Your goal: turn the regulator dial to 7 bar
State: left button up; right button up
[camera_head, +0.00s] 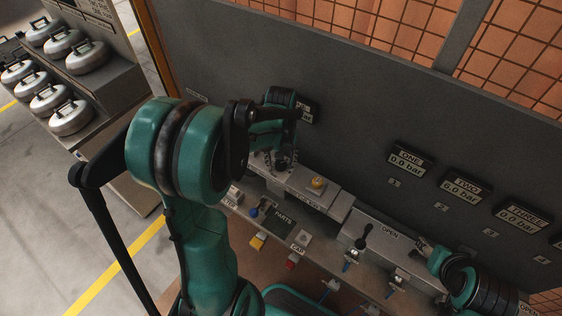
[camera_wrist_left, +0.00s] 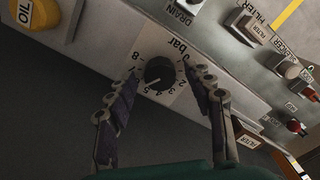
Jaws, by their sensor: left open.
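The regulator dial (camera_wrist_left: 159,71) is a round black knob on a white plate (camera_wrist_left: 142,47) marked with numbers and "bar", in the middle of the left wrist view. I cannot tell for sure which number it points at. My left gripper (camera_wrist_left: 166,75) is open, with one finger on each side of the dial. Whether the fingers touch the knob cannot be told. In the head view my left gripper (camera_head: 283,160) is over the bench panel, and my arm and wrist hide most of the dial. My right gripper (camera_head: 420,248) is at the lower right, small and dark.
A black lever (camera_head: 364,236) stands up from the bench. Pressure displays ONE (camera_head: 409,160), TWO (camera_head: 465,186) and THREE (camera_head: 522,214) are on the wall.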

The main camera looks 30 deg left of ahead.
pick_arm(q)
jog(key=c, duration=1.1)
jog(key=shift+c, duration=0.3)
jog(key=shift+m, duration=2.9)
jog(key=o, duration=1.2)
jog(key=shift+c, duration=0.2)
